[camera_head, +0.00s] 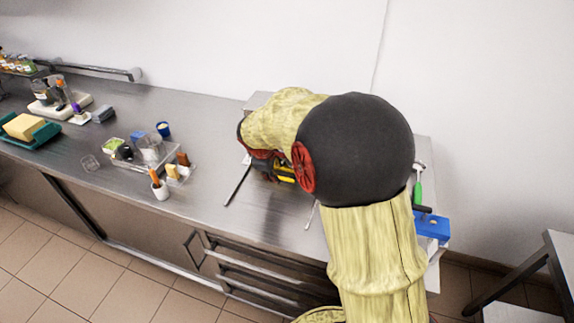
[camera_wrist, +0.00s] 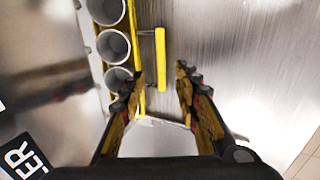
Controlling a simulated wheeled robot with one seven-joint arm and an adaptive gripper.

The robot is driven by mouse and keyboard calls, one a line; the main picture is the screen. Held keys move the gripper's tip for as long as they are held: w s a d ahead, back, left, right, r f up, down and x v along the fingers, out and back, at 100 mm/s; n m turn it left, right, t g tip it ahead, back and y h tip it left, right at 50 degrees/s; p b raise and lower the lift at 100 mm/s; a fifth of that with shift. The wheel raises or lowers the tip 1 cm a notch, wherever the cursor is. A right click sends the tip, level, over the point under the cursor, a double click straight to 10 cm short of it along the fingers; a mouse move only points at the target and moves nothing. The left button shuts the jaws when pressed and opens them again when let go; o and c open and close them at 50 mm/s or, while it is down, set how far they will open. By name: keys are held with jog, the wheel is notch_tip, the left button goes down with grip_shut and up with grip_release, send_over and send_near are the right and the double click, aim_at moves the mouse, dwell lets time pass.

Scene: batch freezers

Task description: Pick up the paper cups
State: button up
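Pale round cup openings stand in a row at the left of the wrist view, the middle cup (camera_wrist: 113,46) among three that show clearly. They sit in a yellow-edged holder (camera_wrist: 134,25). A yellow bar handle (camera_wrist: 160,60) stands out from the holder's right side. My gripper (camera_wrist: 161,82) is open, its fingers apart on either side of the handle's near end; I see no contact with it. The left fingertip is close beside the nearest cup. In the head view, a bit of yellow (camera_head: 284,172) shows under my arm, which hides the cups and most of the gripper.
A clear tray of small items (camera_head: 172,172) and a white cup with an orange-topped item (camera_head: 160,190) are left on the steel counter (camera_head: 200,205). Butter on a green dish (camera_head: 40,133) lies farther left. A blue object (camera_head: 432,227) is at the right end.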

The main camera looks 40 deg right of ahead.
aim_at(280, 177)
jog(key=x, duration=0.1)
jog(key=b+x, duration=0.1)
jog(key=x, duration=0.1)
jog(key=b+x, duration=0.1)
jog(key=x, duration=0.1)
jog(key=shift+s+d, duration=0.1)
jog(key=shift+s, duration=0.3)
jog(key=shift+r, duration=0.1)
jog(key=shift+c, duration=0.5)
grip_shut()
